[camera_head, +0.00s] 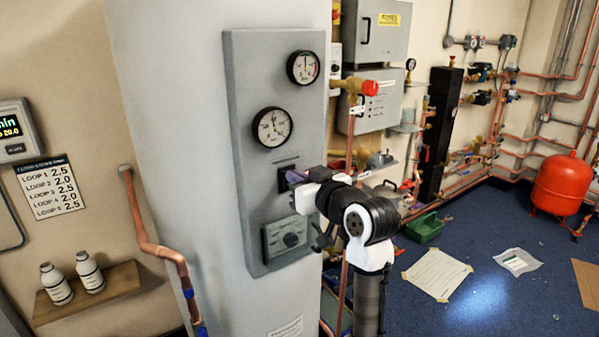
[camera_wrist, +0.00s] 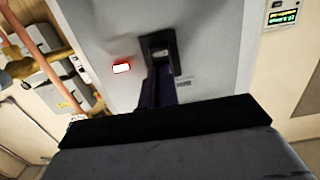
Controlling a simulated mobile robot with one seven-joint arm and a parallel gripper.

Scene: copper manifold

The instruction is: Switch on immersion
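The black switch (camera_head: 287,172) sits on the grey control panel (camera_head: 245,120), below two round gauges and above a dial box. In the wrist view, the switch plate (camera_wrist: 176,52) has a lighter grey rocker (camera_wrist: 157,45) in its middle. My gripper (camera_head: 296,178) is at the switch, with its dark purple fingers (camera_wrist: 162,85) together and pointing at the lower part of the plate. They appear to hold nothing. I cannot tell whether the tips touch the rocker. A small red-rimmed white light (camera_wrist: 122,67) glows beside the switch in the wrist view.
The dial box (camera_head: 287,239) is close below my gripper. A red-capped valve (camera_head: 368,88) and copper pipes stand to the right. A shelf with two bottles (camera_head: 86,307) is at the lower left. Papers (camera_head: 437,274) and a red vessel (camera_head: 562,185) are on the blue floor.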

